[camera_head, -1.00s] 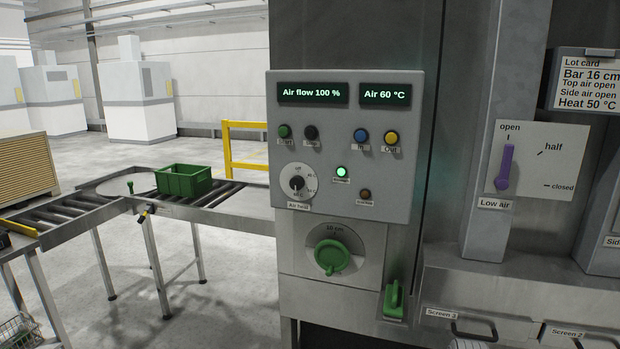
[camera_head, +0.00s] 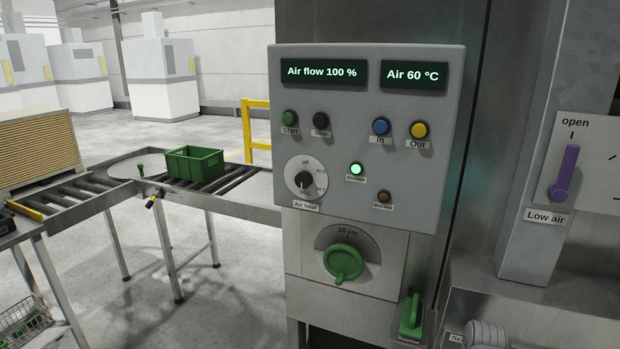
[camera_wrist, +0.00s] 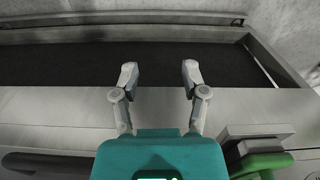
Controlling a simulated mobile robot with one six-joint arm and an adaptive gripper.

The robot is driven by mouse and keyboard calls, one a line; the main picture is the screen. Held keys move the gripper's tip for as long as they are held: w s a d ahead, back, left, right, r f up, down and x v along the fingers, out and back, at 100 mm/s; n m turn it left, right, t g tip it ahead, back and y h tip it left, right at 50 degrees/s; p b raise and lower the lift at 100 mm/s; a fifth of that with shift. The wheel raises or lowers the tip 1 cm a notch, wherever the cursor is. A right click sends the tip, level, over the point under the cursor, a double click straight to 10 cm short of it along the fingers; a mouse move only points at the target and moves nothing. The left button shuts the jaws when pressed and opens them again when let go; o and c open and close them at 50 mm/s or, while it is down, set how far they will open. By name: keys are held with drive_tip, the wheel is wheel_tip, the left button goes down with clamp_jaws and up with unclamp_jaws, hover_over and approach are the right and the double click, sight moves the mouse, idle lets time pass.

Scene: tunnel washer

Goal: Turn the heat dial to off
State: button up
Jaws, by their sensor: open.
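The air heat dial (camera_head: 303,178) is a round white plate with a small black knob, low on the left of the grey control panel (camera_head: 445,130). Its marks read off at the top and several temperatures on the right and bottom. The knob's pointer seems to face down, toward the 60 °C mark. The right display (camera_head: 413,75) reads Air 60 °C. My gripper (camera_wrist: 158,75) shows in the wrist view, open and empty, its two fingers apart over a grey metal ledge and a dark recess. The dial is not in the wrist view.
Start, stop, In and Out buttons (camera_head: 419,130) sit above the dial. A green 10 cm knob (camera_head: 343,262) is below it, and a green handle (camera_head: 411,316) to the lower right. A purple Low air lever (camera_head: 564,174) stands at right. A roller conveyor with a green crate (camera_head: 195,163) is at left.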

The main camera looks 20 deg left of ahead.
drive_tip(key=shift+w+a, duration=0.1)
drive_tip(key=shift+a, duration=0.1)
drive_tip(key=o, duration=0.4)
drive_tip(key=shift+o, duration=0.5)
drive_tip(key=shift+w+a+r+h+p, duration=0.25)
drive_tip(key=shift+a+r+h+p, duration=0.05)
drive_tip(key=shift+r+p, duration=0.15)
drive_tip(key=w+a+r+m+t+h+p, duration=0.1)
drive_tip(key=w+a+r+t+h+p, duration=0.2)
drive_tip(key=a+r, duration=0.4)
drive_tip(key=w+a+r+m+t+h+p, duration=0.1)
drive_tip(key=w+a+r+t+p, duration=0.15)
drive_tip(key=a+r+p, duration=0.4)
drive_tip(key=w+a+r+m+t+h+p, duration=0.1)
drive_tip(key=w+a+r+t+p, duration=0.1)
drive_tip(key=a+r+t+p, duration=0.4)
drive_tip(key=s+a+r+t+y+p, duration=0.2)
drive_tip(key=s+a+r+t+p, duration=0.1)
drive_tip(key=a+r, duration=0.7)
drive_tip(key=s+a+r+t+y+p, duration=0.2)
drive_tip(key=a+r, duration=0.8)
drive_tip(key=a, duration=0.5)
drive_tip(key=shift+s+r+t+y+p, duration=0.3)
drive_tip(key=shift+s+t+p, duration=0.15)
drive_tip(key=shift+s+t, duration=0.3)
drive_tip(key=shift+w, duration=0.15)
